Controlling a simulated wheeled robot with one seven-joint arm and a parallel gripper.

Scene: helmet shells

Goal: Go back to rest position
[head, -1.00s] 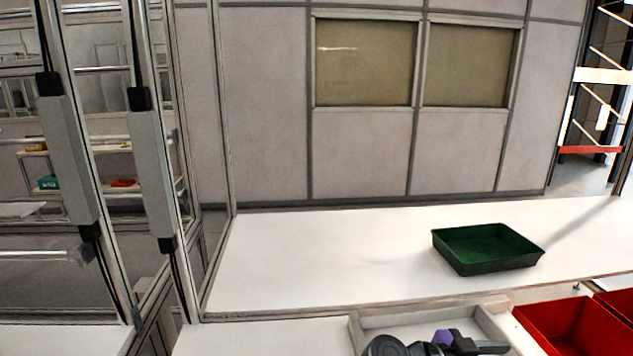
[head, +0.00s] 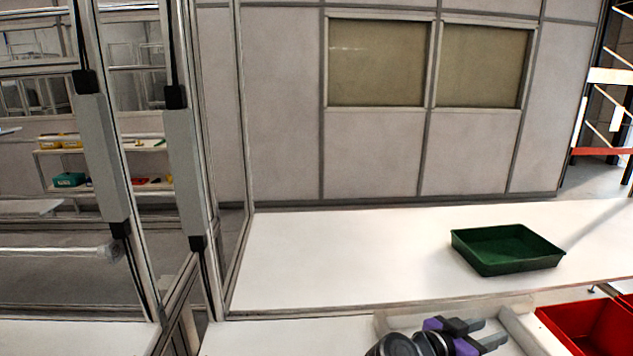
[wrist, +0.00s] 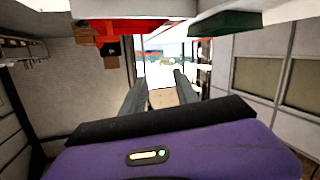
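My gripper (head: 492,332) shows at the bottom of the head view, its two grey fingers apart with nothing between them. It is held in front of a pale shallow tray (head: 391,321) and hides part of it. In the wrist view my gripper (wrist: 160,82) also shows both fingers spread and empty, pointing away over its purple body.
A green tray (head: 507,252) stands on the white table (head: 345,250). Red bins (head: 590,325) stand at the lower right. Grey upright posts (head: 105,155) rise on the left. A panelled wall (head: 375,155) closes off the back. Most of the white table is bare.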

